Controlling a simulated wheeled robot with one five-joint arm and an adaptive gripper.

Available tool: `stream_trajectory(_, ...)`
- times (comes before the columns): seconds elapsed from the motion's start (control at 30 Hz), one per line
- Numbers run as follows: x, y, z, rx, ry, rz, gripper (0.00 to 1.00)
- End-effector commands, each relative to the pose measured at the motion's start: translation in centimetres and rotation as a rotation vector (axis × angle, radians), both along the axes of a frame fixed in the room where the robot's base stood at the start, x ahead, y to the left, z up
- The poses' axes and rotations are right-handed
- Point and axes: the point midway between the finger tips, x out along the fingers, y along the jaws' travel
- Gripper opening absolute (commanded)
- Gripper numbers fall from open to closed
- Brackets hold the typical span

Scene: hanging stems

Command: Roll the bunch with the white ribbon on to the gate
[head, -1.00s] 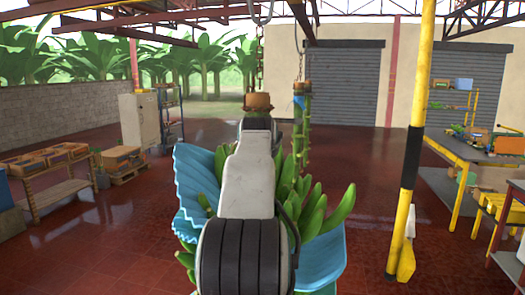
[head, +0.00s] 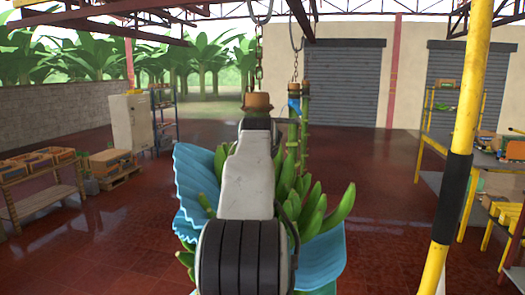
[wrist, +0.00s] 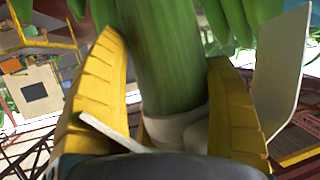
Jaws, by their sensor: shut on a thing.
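My gripper (wrist: 165,60) has its two ribbed yellow fingers shut on a thick green stem (wrist: 158,50). A white ribbon (wrist: 172,128) wraps that stem, with flat white tails at both sides. In the head view the held bunch hangs upright behind my arm, its brown stem top (head: 257,101) under a chain. Its green bananas (head: 312,210) and blue wrap (head: 195,195) show on both sides of my arm, which hides the fingers and ribbon there. I cannot tell which thing is the gate.
Just behind hangs another stem (head: 304,140) with a blue ribbon (head: 294,104). A yellow post (head: 450,200) with a black band stands at right, before a workbench (head: 455,155). Crate shelves (head: 45,185) stand at left. Open red floor lies ahead.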

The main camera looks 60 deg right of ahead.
Motion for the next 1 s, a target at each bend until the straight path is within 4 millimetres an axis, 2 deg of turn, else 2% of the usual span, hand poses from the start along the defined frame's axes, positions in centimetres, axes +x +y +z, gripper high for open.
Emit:
stream_trajectory(0.53, -0.02, 0.00, -0.40, 0.006, 0.010, 0.003, 0.40)
stream_trajectory(0.57, -0.02, -0.01, -0.40, 0.006, 0.010, 0.003, 0.79)
stream_trajectory(0.8, 0.00, 0.01, -0.29, 0.005, 0.006, 0.002, 1.00)
stream_trajectory(1.0, 0.01, 0.03, -0.22, 0.005, 0.004, 0.001, 1.00)
